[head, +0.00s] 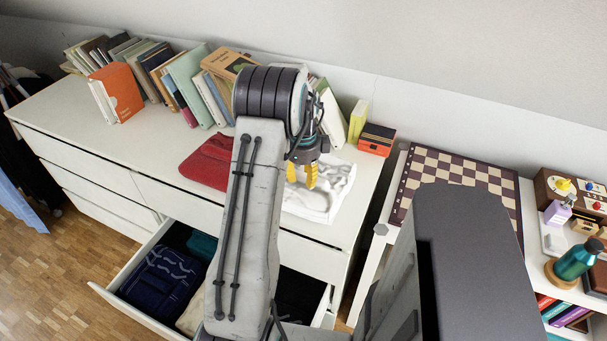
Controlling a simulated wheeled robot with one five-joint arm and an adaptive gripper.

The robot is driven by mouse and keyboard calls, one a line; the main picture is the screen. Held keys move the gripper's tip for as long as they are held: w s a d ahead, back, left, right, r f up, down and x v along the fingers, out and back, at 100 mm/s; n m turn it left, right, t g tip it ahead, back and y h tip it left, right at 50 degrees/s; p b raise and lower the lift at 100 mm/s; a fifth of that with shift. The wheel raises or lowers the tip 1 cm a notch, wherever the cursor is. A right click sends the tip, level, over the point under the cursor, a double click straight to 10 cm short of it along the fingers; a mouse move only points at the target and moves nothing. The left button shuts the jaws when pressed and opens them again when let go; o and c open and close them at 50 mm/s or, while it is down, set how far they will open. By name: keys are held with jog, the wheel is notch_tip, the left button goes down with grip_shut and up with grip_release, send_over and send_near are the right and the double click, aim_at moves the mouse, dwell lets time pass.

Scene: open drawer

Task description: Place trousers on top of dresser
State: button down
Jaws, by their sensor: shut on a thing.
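A white folded garment (325,200), possibly the trousers, is at the dresser's (120,150) white top, near its right end. My gripper (301,177) is over it, yellow fingertips pointing down and shut on the garment. Whether the garment rests fully on the top or is slightly lifted I cannot tell. A red folded garment (208,160) lies on the top to the left, partly hidden by my arm. The open drawer (133,313) below holds a navy patterned folded garment (163,282) and a teal one (202,246). My arm hides the drawer's middle.
A row of books (185,80) stands along the back of the dresser top, with an orange book (121,92) at its left. A small orange and black box (376,139) is at the back right. A chessboard (455,180) lies right of the dresser. The top's left front is clear.

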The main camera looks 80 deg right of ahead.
jog(key=shift+f, duration=0.25)
jog(key=c, duration=0.9)
grip_release()
jog(key=shift+o, duration=0.2)
jog(key=shift+r, duration=0.1)
